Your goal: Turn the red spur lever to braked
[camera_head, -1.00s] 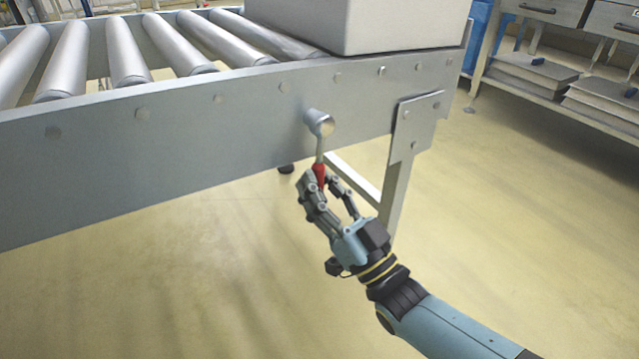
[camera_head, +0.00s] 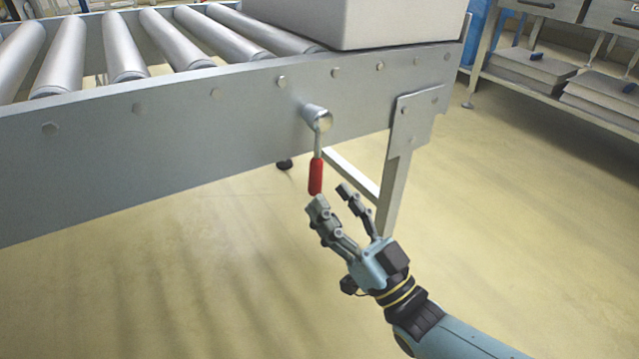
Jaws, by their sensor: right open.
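The red spur lever (camera_head: 316,176) hangs straight down from a round grey pivot (camera_head: 318,118) on the side rail of the roller conveyor. Its thin shaft is grey and its grip is red. The whole lever shows. My right gripper (camera_head: 330,197) is open and empty, just below and to the right of the red grip, with its fingers pointing up toward it. A small gap seems to lie between the fingertips and the grip. My left gripper is not in view.
The conveyor's side rail (camera_head: 200,125) runs across the view, with rollers behind it. A grey box (camera_head: 358,20) sits on its right end. A support leg (camera_head: 393,190) stands right of the lever. Shelves (camera_head: 545,75) are at the far right. The floor below is clear.

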